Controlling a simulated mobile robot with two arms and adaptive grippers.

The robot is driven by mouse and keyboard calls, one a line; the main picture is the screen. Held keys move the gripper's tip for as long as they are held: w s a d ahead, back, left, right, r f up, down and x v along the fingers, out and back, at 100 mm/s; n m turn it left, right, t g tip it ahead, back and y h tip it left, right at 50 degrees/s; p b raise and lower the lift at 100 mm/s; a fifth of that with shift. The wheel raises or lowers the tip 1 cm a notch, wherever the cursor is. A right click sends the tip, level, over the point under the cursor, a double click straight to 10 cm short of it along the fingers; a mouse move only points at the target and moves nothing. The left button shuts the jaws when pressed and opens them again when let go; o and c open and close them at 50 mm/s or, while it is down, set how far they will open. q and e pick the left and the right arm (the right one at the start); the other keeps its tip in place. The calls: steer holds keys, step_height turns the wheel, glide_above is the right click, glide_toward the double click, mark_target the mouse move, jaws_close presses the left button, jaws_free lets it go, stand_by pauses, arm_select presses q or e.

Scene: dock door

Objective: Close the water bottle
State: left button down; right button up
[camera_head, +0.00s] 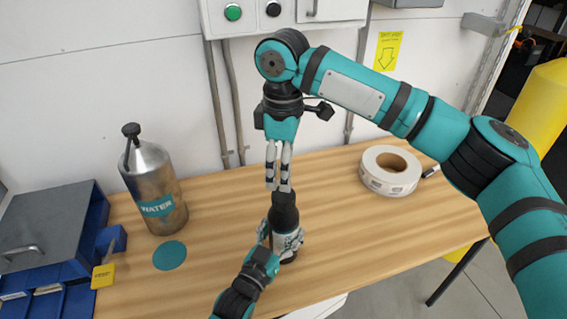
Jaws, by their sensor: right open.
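A metal water bottle (153,187) with a teal WATER label stands upright at the left of the wooden table. A black cap piece (131,130) shows at its top; whether it is seated cannot be told. A smaller dark bottle (285,212) with a black upper part and pale label stands near the middle. My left gripper (281,240) comes in from below, its fingers around this bottle's lower part. My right gripper (279,185) points down just above the black top, its fingers slightly apart with nothing seen between them. Contact with the top is unclear.
A teal disc (170,255) lies before the metal bottle. A blue and grey box (52,230) with a yellow tag (103,276) is at the left edge. A white tape roll (390,170) lies at the back right.

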mark_target(283, 194)
steer(key=shift+r+n, duration=0.1)
steer(key=shift+n, duration=0.7)
steer(key=shift+f, duration=4.05)
steer(key=shift+c, duration=0.4)
steer(key=c, duration=1.2)
steer(key=o, duration=1.4)
step_height(283, 194, up, 12)
steer(key=shift+r, duration=0.1)
